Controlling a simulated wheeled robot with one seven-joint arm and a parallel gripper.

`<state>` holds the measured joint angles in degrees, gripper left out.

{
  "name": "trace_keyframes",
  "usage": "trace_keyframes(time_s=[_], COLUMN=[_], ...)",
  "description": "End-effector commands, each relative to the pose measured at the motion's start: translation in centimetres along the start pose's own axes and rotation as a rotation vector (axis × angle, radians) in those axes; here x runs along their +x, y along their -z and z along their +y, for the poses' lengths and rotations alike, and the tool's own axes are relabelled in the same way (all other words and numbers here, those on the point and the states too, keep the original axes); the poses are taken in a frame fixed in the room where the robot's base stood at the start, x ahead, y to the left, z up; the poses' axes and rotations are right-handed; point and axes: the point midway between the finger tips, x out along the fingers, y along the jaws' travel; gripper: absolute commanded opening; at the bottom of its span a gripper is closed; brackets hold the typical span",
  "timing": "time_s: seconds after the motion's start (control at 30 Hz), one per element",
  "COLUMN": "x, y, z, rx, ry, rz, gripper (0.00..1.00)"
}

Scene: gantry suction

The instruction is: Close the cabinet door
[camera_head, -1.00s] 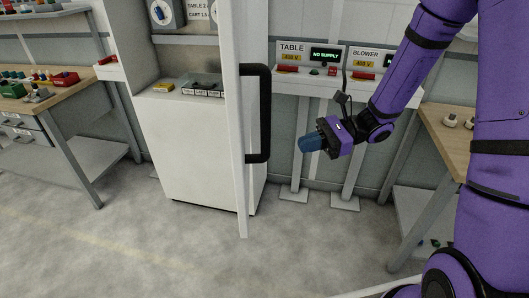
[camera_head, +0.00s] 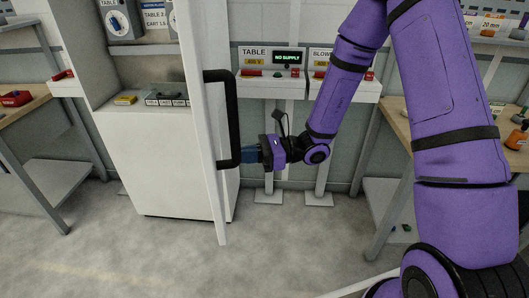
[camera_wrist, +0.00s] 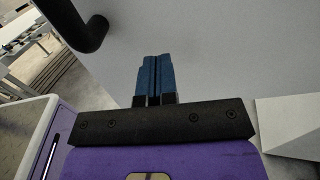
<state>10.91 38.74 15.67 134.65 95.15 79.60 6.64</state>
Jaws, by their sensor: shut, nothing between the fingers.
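The white cabinet (camera_head: 160,165) stands left of centre in the head view. Its door (camera_head: 203,110) stands open, seen nearly edge-on, with a black bar handle (camera_head: 234,115) on its right face. My gripper (camera_head: 246,155) has its blue fingers beside the handle's lower end. In the wrist view the blue fingers (camera_wrist: 153,75) are together with nothing between them, in front of the pale door face (camera_wrist: 220,60). The black handle (camera_wrist: 75,25) shows at the upper left there, apart from the fingers. Whether the fingertips touch the door cannot be told.
Behind the door is a wall panel (camera_head: 262,72) with a display and red switches. A wooden workbench (camera_head: 400,115) stands at right and another (camera_head: 20,105) at left. Small yellow and dark items sit on the cabinet's shelf. The grey floor (camera_head: 150,255) in front is clear.

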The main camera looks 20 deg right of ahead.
Motion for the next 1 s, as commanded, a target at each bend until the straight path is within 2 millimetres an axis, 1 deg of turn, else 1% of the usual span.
trace_keyframes(time_s=[0.03,0.1,0.3,0.47,0.87,1.0], x=[1.0,2.0,4.1,4.7,4.8,5.5], y=[0.0,0.0,0.0,0.0,0.0,0.0], z=[0.1,0.1,0.0,0.0,0.0,-0.2], rx=[0.000,0.000,0.000,0.000,0.000,0.001], ry=[-0.005,-0.003,-0.001,-0.001,0.003,0.019], rz=[0.000,0.001,0.000,0.001,0.001,0.001], gripper=[0.00,0.00,0.00,0.00,0.00,0.00])
